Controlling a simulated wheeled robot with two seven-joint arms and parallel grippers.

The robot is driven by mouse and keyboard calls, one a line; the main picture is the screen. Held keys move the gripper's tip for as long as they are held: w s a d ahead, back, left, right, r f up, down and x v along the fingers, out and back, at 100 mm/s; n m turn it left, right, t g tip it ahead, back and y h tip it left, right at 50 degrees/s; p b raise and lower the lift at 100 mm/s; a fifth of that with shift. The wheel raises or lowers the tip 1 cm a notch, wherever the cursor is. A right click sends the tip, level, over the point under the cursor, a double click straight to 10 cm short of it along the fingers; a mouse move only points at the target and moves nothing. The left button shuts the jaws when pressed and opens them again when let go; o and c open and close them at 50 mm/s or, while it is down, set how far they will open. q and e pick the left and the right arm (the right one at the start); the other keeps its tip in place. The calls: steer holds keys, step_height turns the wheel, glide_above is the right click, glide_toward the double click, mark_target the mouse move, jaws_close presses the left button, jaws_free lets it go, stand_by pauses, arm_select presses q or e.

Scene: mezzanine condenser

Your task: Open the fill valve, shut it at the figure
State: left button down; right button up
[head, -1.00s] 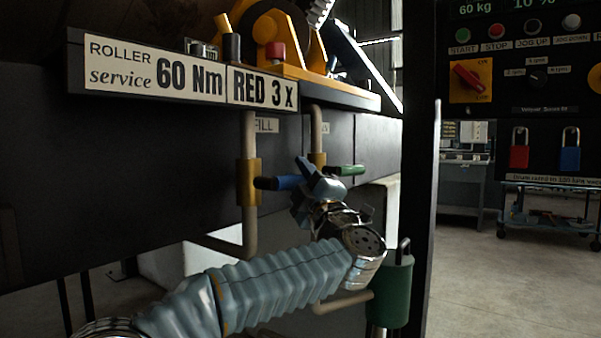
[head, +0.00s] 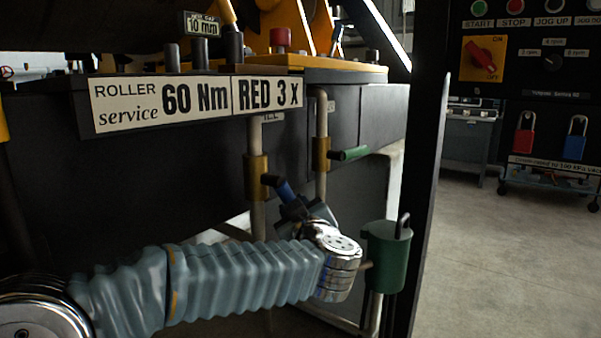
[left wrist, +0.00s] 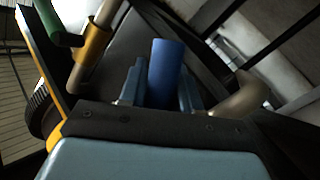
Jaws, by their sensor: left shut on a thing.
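The fill valve has a brass body (head: 256,178) on a vertical pipe under a partly hidden label ending in "ILL" (head: 270,117). Its blue handle (head: 284,189) slants down to the right from the body. My left gripper (head: 291,204) is shut on the handle's outer part. In the left wrist view the blue handle (left wrist: 166,70) stands between the two fingers of my left gripper (left wrist: 161,92). My right gripper is not in view.
A second brass valve (head: 320,154) with a green handle (head: 350,154) is close on the right. A green canister (head: 387,255) hangs below it. A dark post (head: 430,150) stands right of that. A control panel (head: 540,80) and open floor lie beyond.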

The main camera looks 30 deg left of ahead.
arm_select(q)
steer(key=shift+s+a+f+m+g+h+p, duration=0.1)
steer(key=shift+s+f+m+g+h+p, duration=0.25)
steer(key=shift+s+m+g+p, duration=0.35)
steer(key=shift+s+a+f+m+g+h+p, duration=0.1)
steer(key=shift+s+f+m+g+h+p, duration=0.3)
steer(key=shift+s+m, duration=0.35)
steer(key=shift+s+f+m+g+h+p, duration=0.25)
steer(key=shift+s+m+g+p, duration=0.3)
steer(key=shift+s, duration=0.35)
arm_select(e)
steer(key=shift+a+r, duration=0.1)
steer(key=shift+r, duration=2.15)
arm_select(q)
steer(key=c, duration=0.9)
jaws_free()
steer(key=v, duration=1.4)
steer(key=shift+w, duration=0.1)
